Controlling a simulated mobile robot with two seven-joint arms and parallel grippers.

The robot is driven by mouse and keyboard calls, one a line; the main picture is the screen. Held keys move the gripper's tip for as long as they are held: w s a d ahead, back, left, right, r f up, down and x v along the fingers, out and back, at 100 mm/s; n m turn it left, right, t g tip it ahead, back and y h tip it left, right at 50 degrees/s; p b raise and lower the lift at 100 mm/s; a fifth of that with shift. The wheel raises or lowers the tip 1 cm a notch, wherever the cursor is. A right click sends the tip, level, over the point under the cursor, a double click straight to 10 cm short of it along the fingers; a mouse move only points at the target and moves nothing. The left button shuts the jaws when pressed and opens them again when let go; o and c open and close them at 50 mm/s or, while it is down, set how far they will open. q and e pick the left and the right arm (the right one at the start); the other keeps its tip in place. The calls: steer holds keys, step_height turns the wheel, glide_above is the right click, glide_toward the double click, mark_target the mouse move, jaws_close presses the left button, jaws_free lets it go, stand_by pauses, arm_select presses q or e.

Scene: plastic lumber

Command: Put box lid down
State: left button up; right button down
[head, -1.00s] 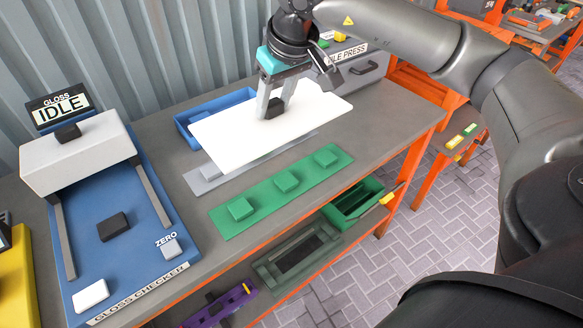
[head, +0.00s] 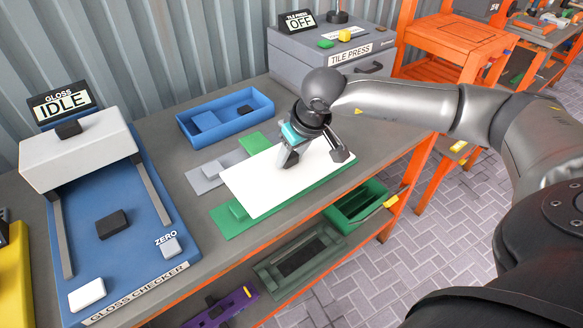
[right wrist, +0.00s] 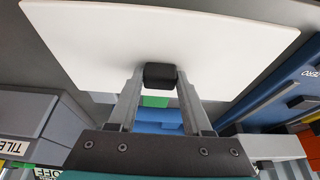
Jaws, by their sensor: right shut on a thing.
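The white box lid (head: 265,187) is a flat rectangular panel with a dark knob. My left gripper is not in view.
The gloss checker (head: 140,225) stands at the left. The grey tile press (head: 320,55) is at the back. A grey mat (head: 205,182) lies between box and lid. Bins, one green (head: 350,215), sit on the shelf below. Bare grey tabletop (head: 190,150) shows around the box.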

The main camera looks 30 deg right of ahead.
mark_target(293, 165)
steer(key=shift+f, duration=1.85)
steer(key=shift+f+b, duration=0.15)
steer(key=shift+b, duration=0.2)
steer(key=shift+c, duration=1.7)
jaws_free()
steer(key=shift+r, duration=0.2)
steer(key=p+v, duration=0.1)
steer(key=v, duration=1)
steer(key=shift+s+r+p, duration=0.15)
steer(key=shift+r+p, duration=0.25)
